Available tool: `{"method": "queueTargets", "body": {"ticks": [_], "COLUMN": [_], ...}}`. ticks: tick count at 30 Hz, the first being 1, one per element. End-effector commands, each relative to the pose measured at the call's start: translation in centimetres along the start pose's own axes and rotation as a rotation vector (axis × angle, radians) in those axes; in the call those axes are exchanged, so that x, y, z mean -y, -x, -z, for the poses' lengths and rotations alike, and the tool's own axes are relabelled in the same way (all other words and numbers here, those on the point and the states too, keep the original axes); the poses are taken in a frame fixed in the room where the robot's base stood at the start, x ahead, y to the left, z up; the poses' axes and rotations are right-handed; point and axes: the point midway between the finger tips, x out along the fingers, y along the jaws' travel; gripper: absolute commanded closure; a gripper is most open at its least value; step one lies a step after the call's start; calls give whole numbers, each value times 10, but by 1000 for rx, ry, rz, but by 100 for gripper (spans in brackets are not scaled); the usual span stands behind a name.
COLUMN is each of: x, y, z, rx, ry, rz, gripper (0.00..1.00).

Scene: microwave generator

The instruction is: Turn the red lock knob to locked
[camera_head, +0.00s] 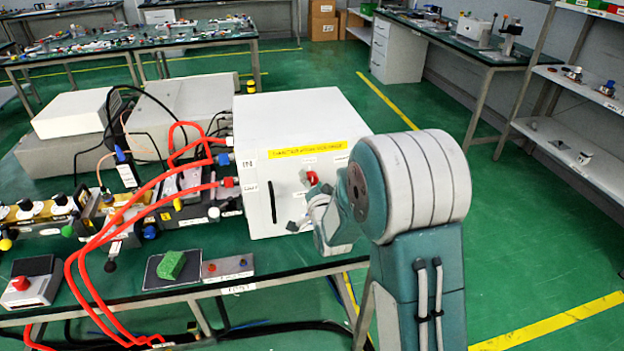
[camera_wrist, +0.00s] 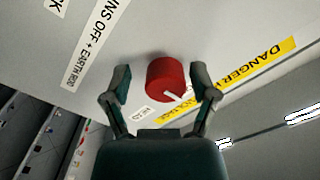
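The red lock knob (camera_wrist: 165,79) sticks out from the white cabinet face in the wrist view, with a white pointer line on it. In the head view the knob (camera_head: 312,178) shows on the front of the white cabinet (camera_head: 258,215). My gripper (camera_wrist: 160,88) is open, one finger on each side of the knob, with visible gaps to both fingers. In the head view my gripper (camera_head: 298,212) is near the cabinet front just below the knob, partly hidden by my arm. Small labels sit by the knob, but their text is hard to read.
A black vertical handle (camera_head: 272,202) is on the cabinet front, left of the knob. Red hoses (camera_head: 115,222) run from the cabinet's left side over the bench.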

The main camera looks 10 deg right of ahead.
Motion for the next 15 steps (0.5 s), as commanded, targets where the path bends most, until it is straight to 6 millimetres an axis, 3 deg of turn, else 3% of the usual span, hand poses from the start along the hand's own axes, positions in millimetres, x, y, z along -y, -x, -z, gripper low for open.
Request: {"method": "queueTargets", "body": {"ticks": [10, 15], "x": [3, 3], "y": [1, 20], "z": [4, 4], "rx": [-8, -8], "ry": [0, 0], "rz": [7, 7], "gripper": [19, 19]}}
